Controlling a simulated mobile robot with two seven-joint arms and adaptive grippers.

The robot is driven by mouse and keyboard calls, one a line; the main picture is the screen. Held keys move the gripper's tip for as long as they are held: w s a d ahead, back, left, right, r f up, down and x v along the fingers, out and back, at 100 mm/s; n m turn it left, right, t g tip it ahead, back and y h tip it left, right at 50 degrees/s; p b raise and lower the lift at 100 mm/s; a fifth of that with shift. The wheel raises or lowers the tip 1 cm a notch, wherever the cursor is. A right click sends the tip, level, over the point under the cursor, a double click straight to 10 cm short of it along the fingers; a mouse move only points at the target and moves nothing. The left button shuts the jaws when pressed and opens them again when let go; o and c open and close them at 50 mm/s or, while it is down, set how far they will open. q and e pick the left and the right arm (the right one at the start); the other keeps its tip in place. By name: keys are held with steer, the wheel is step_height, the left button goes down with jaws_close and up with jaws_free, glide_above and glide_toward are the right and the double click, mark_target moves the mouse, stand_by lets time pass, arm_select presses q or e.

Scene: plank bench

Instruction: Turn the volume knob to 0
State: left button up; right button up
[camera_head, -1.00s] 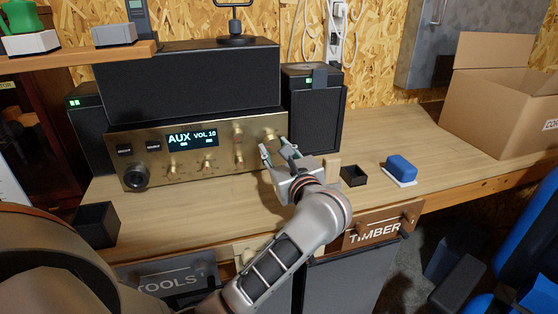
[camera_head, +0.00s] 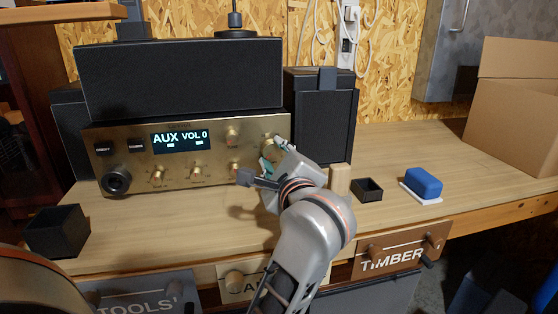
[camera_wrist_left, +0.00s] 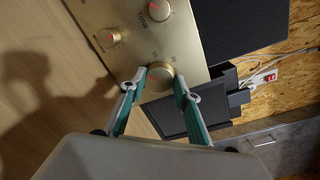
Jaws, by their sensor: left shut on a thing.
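The brass amplifier (camera_head: 215,186) stands at the back of the bench. Its lit display (camera_head: 179,140) reads AUX and VOL 0. My left gripper (camera_head: 271,149) is at the right end of the front panel, turned on its side and shut on the large volume knob (camera_wrist_left: 159,76). The wrist view shows the two green-lined fingers (camera_wrist_left: 157,83) on opposite sides of this knob. In the head view the gripper hides much of the knob. My right gripper is not in view.
Smaller knobs (camera_head: 197,172) line the panel. A black speaker (camera_head: 322,120) stands to the right. A wooden block (camera_head: 340,179), small black tray (camera_head: 367,190) and blue sponge-like object (camera_head: 424,182) lie right of my gripper. A black box (camera_head: 57,231) stands at left.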

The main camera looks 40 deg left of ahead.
arm_select(q)
steer(key=shift+n, duration=0.3)
steer(key=o, duration=1.1)
steer(key=shift+r, duration=0.1)
step_height(320, 180, up, 9)
steer(key=shift+d+f, duration=0.1)
steer(key=shift+f, duration=0.05)
steer(key=shift+r, duration=0.6)
steer(key=shift+o, duration=0.2)
